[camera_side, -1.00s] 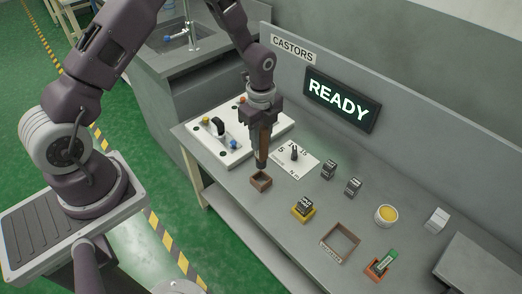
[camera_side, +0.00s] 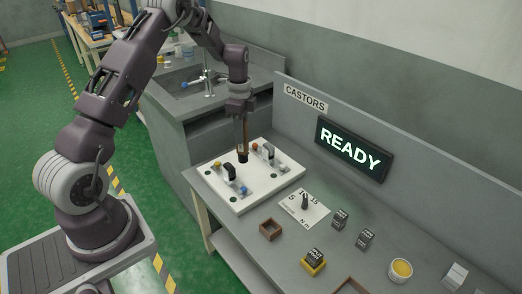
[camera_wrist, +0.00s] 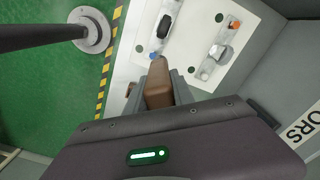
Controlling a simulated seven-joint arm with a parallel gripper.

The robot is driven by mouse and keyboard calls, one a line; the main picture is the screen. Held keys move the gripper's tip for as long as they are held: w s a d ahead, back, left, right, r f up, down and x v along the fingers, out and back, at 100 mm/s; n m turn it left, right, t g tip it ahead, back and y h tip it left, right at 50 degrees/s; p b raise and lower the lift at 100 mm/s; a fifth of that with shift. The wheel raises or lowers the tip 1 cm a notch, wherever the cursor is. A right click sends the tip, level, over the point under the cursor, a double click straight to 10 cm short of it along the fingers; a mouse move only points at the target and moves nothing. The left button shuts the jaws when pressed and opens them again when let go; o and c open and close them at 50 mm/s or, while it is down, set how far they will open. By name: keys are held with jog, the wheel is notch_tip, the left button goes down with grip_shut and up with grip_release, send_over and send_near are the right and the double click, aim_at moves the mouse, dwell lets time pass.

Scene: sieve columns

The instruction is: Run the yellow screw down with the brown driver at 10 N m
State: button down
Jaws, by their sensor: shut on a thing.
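My gripper (camera_side: 241,112) is shut on the brown driver (camera_side: 246,133), which hangs upright with its dark lower end down over the white board (camera_side: 258,196). The yellow screw (camera_side: 217,163) is at the board's left corner, left of the driver. The torque dial (camera_side: 304,202) has a dark pointer on a white card marked 5 to 15; its exact setting is unclear.
An empty brown holder (camera_side: 270,229) stands in front. The sign (camera_side: 348,148) reads READY.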

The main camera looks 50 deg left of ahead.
jog(key=s+a+r+n, duration=0.15)
jog(key=a+n, duration=0.25)
jog(key=a, duration=1.2)
notch_tip(320, 180, down, 12)
jog(key=shift+s+d+f, duration=0.1)
jog(key=shift+d+f, duration=0.05)
jog(key=shift+f, duration=0.1)
dwell(0.9)
dwell(0.8)
notch_tip(320, 180, up, 7)
dwell(0.6)
